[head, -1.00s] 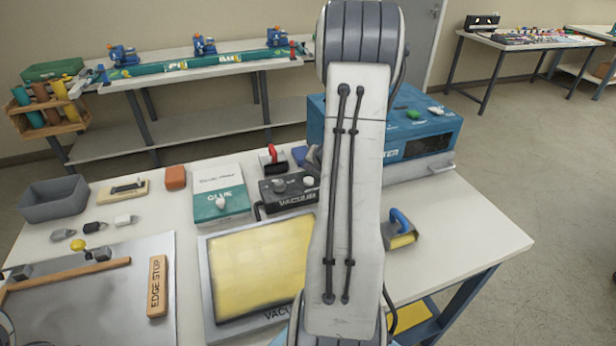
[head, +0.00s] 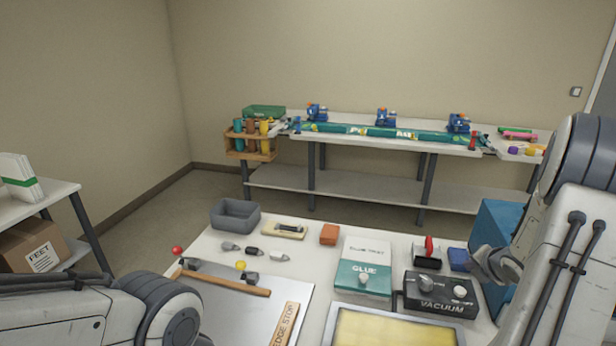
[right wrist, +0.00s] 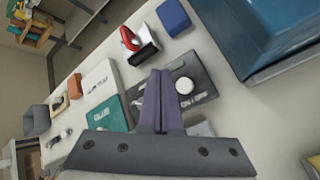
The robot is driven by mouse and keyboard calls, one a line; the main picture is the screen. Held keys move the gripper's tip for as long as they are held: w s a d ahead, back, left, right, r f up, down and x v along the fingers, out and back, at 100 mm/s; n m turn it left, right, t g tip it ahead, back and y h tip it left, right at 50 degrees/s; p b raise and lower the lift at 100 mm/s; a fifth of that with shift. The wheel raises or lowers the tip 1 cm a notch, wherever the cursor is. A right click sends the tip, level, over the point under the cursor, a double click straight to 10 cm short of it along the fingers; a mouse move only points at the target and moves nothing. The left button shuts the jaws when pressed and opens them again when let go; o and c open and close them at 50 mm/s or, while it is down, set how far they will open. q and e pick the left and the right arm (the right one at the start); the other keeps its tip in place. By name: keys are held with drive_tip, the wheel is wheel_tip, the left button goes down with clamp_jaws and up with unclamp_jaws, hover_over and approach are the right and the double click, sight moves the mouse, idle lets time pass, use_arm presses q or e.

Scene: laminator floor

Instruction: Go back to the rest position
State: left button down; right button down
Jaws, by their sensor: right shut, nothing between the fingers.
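My right arm comes in at the right edge of the head view, and its dark hand end (head: 488,266) hangs beside the vacuum box (head: 440,293). In the right wrist view my right gripper (right wrist: 157,84) has its two fingers pressed together with nothing between them. It points over the table near the vacuum box (right wrist: 198,84). A link of my left arm shows at the lower left of the head view; the left gripper is out of view.
The white table holds a grey bin (head: 236,217), a glue box (head: 363,268), a yellow vacuum pad (head: 392,332), an edge stop (head: 285,325) and a red-handled tool (head: 428,250). A blue machine (head: 497,225) stands behind my right arm. A shelf (head: 75,200) stands at left.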

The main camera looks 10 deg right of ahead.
drive_tip(key=w+a+r+m+g, duration=0.1)
drive_tip(key=w+a+r+m, duration=0.15)
drive_tip(key=a, duration=0.35)
drive_tip(key=w+a+r+m, duration=0.1)
drive_tip(key=w+a, duration=0.2)
drive_tip(key=a, duration=0.3)
drive_tip(key=s+a+r+m+g+y, duration=0.1)
drive_tip(key=a+m, duration=0.1)
drive_tip(key=a, duration=0.6)
drive_tip(key=s+a+r+m+g+y, duration=0.1)
drive_tip(key=s+a+m, duration=0.15)
drive_tip(key=a, duration=0.65)
drive_tip(key=s+a+r+m+g+y, duration=0.1)
drive_tip(key=s+a+m+g, duration=0.4)
drive_tip(key=s+a, duration=1.4)
drive_tip(key=s+m+y, duration=0.1)
drive_tip(key=s+m, duration=0.1)
drive_tip(key=s, duration=0.2)
drive_tip(key=shift+s+a+r+y, duration=0.15)
drive_tip(key=shift+a+r+y, duration=0.05)
drive_tip(key=shift+a+y, duration=0.15)
